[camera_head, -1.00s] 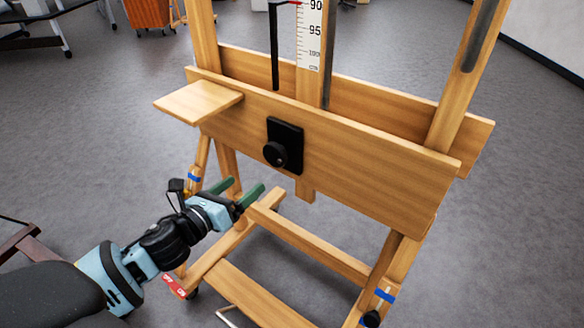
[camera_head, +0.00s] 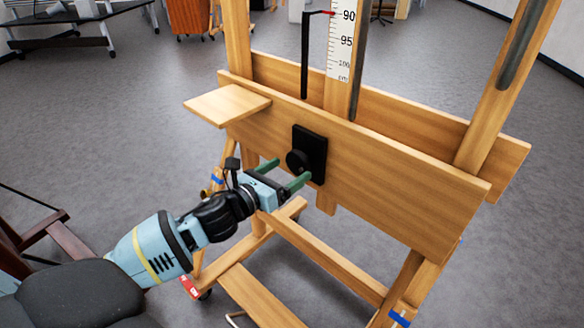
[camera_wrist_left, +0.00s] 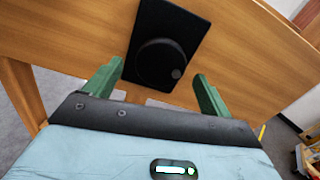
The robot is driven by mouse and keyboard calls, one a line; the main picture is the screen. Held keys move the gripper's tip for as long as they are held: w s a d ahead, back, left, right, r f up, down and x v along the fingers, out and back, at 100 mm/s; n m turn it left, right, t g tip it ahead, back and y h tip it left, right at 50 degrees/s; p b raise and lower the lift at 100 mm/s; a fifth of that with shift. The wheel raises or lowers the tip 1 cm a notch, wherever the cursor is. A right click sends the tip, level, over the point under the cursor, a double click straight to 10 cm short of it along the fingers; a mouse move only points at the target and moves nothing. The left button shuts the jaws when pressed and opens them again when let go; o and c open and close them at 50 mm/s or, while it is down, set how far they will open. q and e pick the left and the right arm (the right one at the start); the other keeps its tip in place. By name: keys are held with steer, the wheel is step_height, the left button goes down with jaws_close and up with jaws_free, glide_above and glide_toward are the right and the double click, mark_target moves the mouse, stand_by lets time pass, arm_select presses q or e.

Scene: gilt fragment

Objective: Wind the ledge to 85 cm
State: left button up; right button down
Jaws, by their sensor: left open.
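The wooden ledge (camera_head: 400,185) is a wide board across the easel. On its front is a black plate with a round black knob (camera_head: 297,161). A white scale (camera_head: 341,45) stands behind the ledge; a red pointer (camera_head: 320,12) on a black rod sits close to the 90 mark. My left gripper (camera_head: 287,172) is open, its green fingers in front of and slightly below the knob. In the left wrist view the knob (camera_wrist_left: 158,65) lies between and beyond the two fingers, with nothing gripped. My right gripper is not in view.
A small wooden shelf (camera_head: 228,104) sticks out at the ledge's left end, above my left gripper. The easel's base beams (camera_head: 325,260) lie below. A dark chair (camera_head: 60,240) is at left. Grey floor is open around the easel.

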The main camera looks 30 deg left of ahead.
arm_select(q)
steer(key=shift+w+d, duration=0.25)
steer(key=shift+w, duration=0.9)
steer(key=c, duration=1)
steer(key=shift+n, duration=0.3)
